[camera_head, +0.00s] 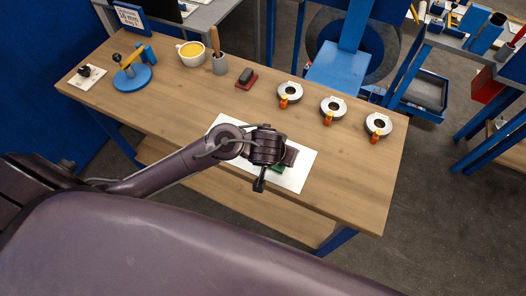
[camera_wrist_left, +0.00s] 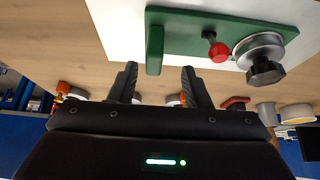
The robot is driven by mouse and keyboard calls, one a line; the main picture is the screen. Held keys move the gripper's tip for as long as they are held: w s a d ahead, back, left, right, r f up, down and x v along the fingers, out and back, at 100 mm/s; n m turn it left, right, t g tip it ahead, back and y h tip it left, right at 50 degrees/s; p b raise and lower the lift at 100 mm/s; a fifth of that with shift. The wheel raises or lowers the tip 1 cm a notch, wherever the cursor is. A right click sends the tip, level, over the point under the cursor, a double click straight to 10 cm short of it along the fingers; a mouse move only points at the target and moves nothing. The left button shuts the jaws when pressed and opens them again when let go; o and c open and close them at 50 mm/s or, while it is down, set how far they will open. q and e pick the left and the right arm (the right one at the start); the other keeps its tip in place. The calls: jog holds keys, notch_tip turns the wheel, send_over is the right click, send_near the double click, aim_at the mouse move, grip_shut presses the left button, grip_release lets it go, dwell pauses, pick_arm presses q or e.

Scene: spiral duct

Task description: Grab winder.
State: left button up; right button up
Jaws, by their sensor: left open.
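A device with a green base (camera_wrist_left: 215,32) lies on a white sheet. It carries a red ball on a short crank and a grey drum with a black knob, and it looks like the winder. In the head view only a bit of its green base (camera_head: 279,168) shows; my left wrist and gripper hide the rest. My left gripper (camera_head: 262,183) hovers over the sheet at the table's front. In the left wrist view its two fingers (camera_wrist_left: 159,78) are spread and empty, apart from the green base. My right gripper is not in view.
Three silver rings with orange tabs (camera_head: 333,106) stand at the table's right. A red-based block (camera_head: 246,79), a tool holder (camera_head: 219,64), a yellow-filled cup (camera_head: 191,53) and a blue round stand (camera_head: 131,79) line the back and left. Bare wood (camera_head: 160,108) lies left of the sheet (camera_head: 298,178).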

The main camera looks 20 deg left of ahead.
pick_arm(q)
jog(key=x, duration=0.5)
jog(key=shift+w+d+f, duration=0.1)
jog(key=shift+d+f, duration=0.1)
jog(key=shift+d, duration=0.15)
grip_shut()
